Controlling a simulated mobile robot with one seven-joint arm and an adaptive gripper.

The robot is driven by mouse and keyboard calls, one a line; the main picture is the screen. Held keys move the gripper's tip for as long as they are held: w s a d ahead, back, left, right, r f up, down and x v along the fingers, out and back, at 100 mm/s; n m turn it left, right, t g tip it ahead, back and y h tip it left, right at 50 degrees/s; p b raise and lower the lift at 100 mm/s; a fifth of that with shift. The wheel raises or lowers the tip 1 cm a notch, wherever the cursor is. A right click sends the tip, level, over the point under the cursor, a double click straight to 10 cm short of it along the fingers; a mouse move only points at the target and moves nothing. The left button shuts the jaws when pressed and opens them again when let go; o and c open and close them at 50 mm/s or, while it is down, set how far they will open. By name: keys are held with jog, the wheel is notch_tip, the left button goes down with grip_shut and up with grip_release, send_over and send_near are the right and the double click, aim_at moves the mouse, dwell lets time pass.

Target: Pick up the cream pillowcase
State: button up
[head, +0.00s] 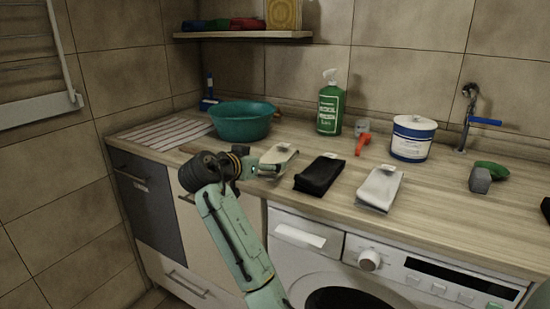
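A folded cream cloth (279,154), which looks like the cream pillowcase, lies on the wooden counter in the head view, left of a black folded cloth. My gripper (268,170) is at its front left edge, low over the counter. The gripper is small and dark here, and its fingers overlap the cloth's near side. I cannot tell whether they touch it or are closed on it. The cloth appears to rest on the counter.
A black folded cloth (320,175) and a pale grey folded cloth (380,187) lie to the right. Behind stand a teal basin (241,125), a green spray bottle (330,110), an orange-handled tool (362,143) and a white-blue tub (412,139). A washing machine (395,280) is below the counter (450,210).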

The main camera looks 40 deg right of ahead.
aim_at(272, 159)
jog(key=p+x, duration=0.2)
jog(key=x, duration=0.3)
jog(key=shift+w+d+f+p, duration=0.2)
jog(key=shift+d+p, duration=0.1)
jog(key=shift+w+d+f, duration=0.1)
jog(key=shift+d+f, duration=0.05)
jog(key=shift+f, duration=0.05)
jog(key=shift+c, duration=0.3)
jog(key=c, duration=1.4)
